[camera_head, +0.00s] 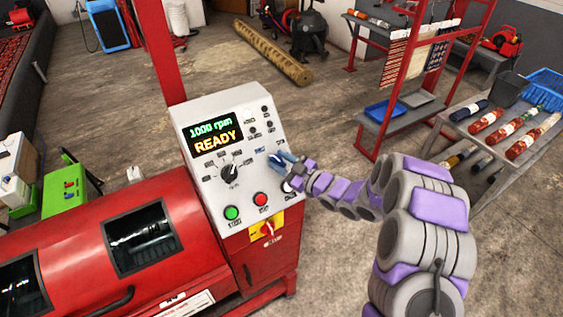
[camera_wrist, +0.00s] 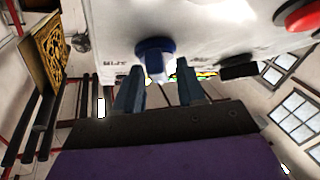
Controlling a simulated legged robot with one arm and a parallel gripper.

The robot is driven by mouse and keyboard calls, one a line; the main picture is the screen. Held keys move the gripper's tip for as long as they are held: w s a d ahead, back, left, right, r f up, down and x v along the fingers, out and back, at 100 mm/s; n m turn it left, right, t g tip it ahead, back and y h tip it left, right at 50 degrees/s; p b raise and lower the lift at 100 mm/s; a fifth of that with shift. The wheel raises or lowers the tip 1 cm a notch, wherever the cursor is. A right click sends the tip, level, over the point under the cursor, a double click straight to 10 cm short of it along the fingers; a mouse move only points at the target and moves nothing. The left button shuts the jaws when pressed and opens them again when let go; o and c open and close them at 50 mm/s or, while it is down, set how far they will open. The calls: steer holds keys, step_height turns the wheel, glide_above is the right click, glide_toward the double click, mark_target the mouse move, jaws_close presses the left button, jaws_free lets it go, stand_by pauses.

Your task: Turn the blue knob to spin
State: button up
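The blue knob (camera_wrist: 155,45) sticks out of the white control panel (camera_wrist: 105,30) in the wrist view, its pale pointer facing my gripper. In the head view the knob (camera_head: 275,160) is at the right side of the panel, partly covered by my fingers. My gripper (camera_wrist: 160,68) is open, with one fingertip on either side of the knob's near end. A gap shows on at least the right side; I cannot tell whether the left finger touches. The display (camera_head: 215,133) reads "1000 rpm" and "READY".
A black dial (camera_head: 229,174), a green button (camera_head: 232,213) and a red button (camera_head: 260,199) are close by on the panel. A yellow-backed red switch (camera_head: 267,229) is below. The red machine drum (camera_head: 80,250) extends left. Red racks (camera_head: 400,90) stand behind at right.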

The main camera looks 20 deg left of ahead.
steer(key=shift+a+f, duration=0.1)
steer(key=shift+c, duration=2.6)
steer(key=shift+f, duration=0.1)
steer(key=shift+s+d, duration=0.1)
steer(key=shift+d, duration=0.1)
